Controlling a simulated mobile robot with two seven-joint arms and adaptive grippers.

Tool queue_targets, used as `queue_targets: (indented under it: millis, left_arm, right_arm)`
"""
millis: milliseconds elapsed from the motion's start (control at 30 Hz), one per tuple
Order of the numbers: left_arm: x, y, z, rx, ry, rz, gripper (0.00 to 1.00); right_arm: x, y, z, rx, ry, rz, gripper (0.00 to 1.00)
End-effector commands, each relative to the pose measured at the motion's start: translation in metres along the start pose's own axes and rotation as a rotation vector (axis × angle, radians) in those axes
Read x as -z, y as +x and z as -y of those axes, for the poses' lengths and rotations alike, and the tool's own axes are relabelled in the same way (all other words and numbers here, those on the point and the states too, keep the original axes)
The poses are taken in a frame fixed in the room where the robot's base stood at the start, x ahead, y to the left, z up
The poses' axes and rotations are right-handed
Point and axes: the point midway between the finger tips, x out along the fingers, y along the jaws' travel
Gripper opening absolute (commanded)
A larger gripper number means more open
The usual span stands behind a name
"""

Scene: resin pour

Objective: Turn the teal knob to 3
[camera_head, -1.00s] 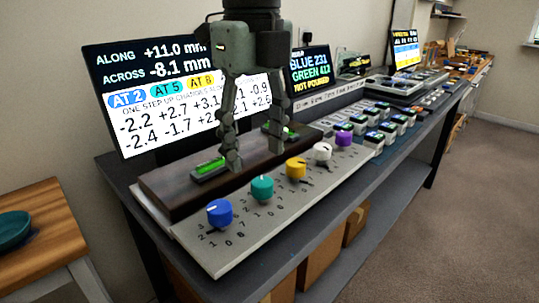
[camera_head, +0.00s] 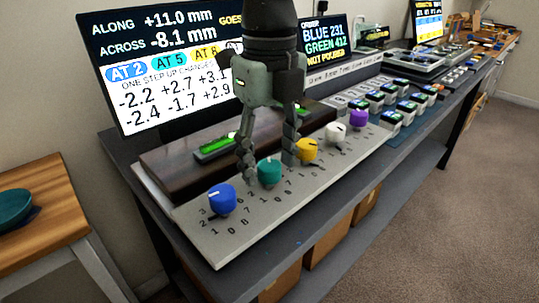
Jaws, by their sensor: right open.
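The teal knob (camera_head: 269,173) stands on the sloped grey panel (camera_head: 240,243), second from the left between the blue knob (camera_head: 222,201) and the yellow knob (camera_head: 307,150). My right gripper (camera_head: 268,168) points down over the panel, open. One finger shows left of the teal knob and the other right of it, close to the yellow knob. I cannot tell whether either finger touches a knob. The teal knob's pointer is not clear. The large screen (camera_head: 150,75) shows a teal label "AT 5". My left gripper is not in view.
White (camera_head: 336,133) and purple (camera_head: 359,118) knobs stand farther right. Behind the knobs lies a dark wooden block (camera_head: 175,167) with a green level vial (camera_head: 214,147). Several small dark-topped units stand to the right. A wooden table (camera_head: 40,215) with a teal bowl is at left.

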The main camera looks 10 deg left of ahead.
Motion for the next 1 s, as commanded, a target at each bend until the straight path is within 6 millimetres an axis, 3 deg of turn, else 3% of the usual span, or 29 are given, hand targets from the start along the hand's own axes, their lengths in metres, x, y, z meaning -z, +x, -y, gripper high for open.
queue_targets:
  millis: [133, 533, 1000]
  left_arm:
    - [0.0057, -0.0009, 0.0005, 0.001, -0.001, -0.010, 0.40]
    - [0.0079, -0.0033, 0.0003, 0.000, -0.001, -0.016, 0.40]
    - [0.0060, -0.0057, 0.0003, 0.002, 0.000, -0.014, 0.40]
  right_arm:
    - [0.0000, 0.0001, -0.0001, 0.000, 0.000, 0.000, 0.53]
    - [0.0000, -0.0002, -0.0001, 0.000, 0.000, 0.000, 0.03]
    - [-0.0002, 0.0008, -0.0003, -0.004, -0.118, 0.000, 0.03]
